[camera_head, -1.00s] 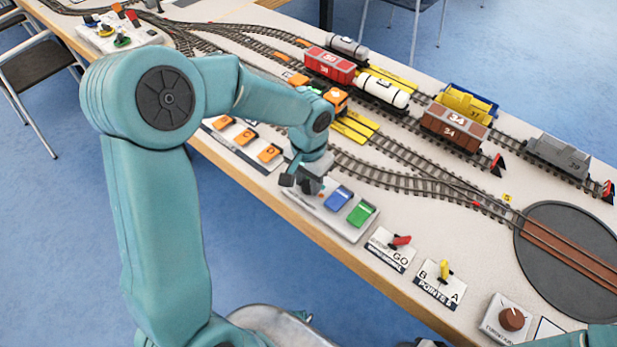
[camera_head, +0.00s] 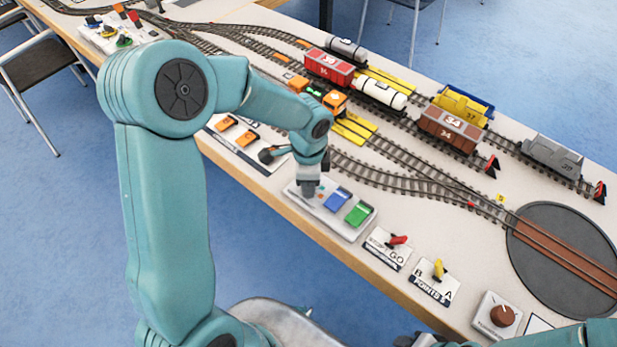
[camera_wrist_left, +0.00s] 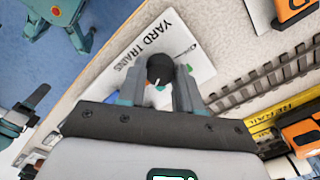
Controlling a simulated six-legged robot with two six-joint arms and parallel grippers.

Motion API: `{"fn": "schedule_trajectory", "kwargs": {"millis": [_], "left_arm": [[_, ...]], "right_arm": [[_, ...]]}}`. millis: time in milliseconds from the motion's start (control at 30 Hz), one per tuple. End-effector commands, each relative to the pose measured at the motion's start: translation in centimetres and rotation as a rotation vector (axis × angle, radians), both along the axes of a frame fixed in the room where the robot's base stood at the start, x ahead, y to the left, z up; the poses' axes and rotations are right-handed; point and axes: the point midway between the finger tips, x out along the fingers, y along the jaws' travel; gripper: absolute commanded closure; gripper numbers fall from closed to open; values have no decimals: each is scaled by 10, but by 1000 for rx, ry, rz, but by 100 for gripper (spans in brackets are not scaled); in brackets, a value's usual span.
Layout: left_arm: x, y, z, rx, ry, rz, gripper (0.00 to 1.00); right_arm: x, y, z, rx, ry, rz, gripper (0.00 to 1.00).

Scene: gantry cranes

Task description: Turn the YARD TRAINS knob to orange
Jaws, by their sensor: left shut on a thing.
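The YARD TRAINS panel (camera_head: 346,228) is a pale plate at the table's near edge, with a blue square and a green square on it. Its name shows in the left wrist view, on the panel (camera_wrist_left: 178,35). My left gripper (camera_head: 308,190) is over the panel's left part, its fingers pointing down. In the left wrist view the fingers (camera_wrist_left: 162,85) are shut on the dark round knob (camera_wrist_left: 159,66), one on each side. A pale mark shows on the knob's lower side. The fingers partly hide the panel's colour patches, and I cannot tell which colour the knob points to.
A panel with orange squares (camera_head: 228,123) lies to the left. A red lever (camera_head: 398,240), a yellow lever (camera_head: 438,268) and a brown knob (camera_head: 502,315) stand to the right. Tracks with wagons, including a red one (camera_head: 329,66), run behind.

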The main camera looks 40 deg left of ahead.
Motion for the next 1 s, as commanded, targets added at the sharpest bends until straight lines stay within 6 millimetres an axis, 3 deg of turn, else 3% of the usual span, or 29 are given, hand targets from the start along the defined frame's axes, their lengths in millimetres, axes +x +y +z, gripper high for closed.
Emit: {"fn": "schedule_trajectory", "kwargs": {"millis": [433,1000], "left_arm": [[-1,0,1,0,4,-264,96],[-1,0,0,1,2,-323,96]], "right_arm": [[0,0,13,0,0,0,57],[0,0,15,0,0,0,57]]}}
